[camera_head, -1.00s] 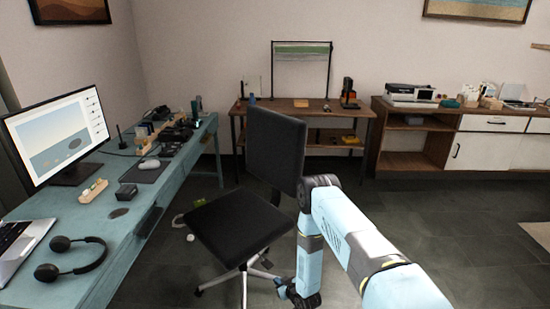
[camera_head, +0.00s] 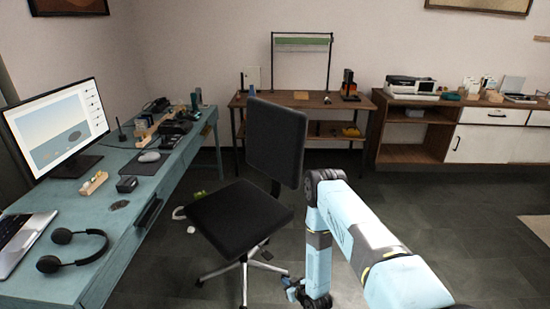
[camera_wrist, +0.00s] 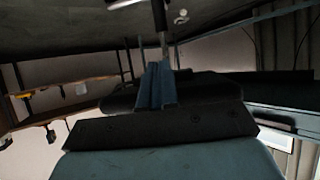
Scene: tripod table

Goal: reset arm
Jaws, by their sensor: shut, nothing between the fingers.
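My light blue and black arm reaches forward in the head view, and its forearm hangs down to the right of the office chair. My gripper (camera_head: 296,290) is low over the floor, near the foot of the chair, small and dark there. In the wrist view, my gripper (camera_wrist: 156,86) shows its blue-grey fingers together at the middle, with nothing visible between them. The black office chair (camera_head: 240,217) stands close to the left of the arm. I cannot tell from the head view how far the gripper is from the chair's legs.
A blue desk (camera_head: 60,284) with a monitor (camera_head: 62,130) and headphones (camera_head: 72,250) runs along the left. A wooden table (camera_head: 300,102) stands against the back wall. A wood and white cabinet (camera_head: 485,144) is at the back right. Dark floor (camera_head: 440,215) lies open at the right.

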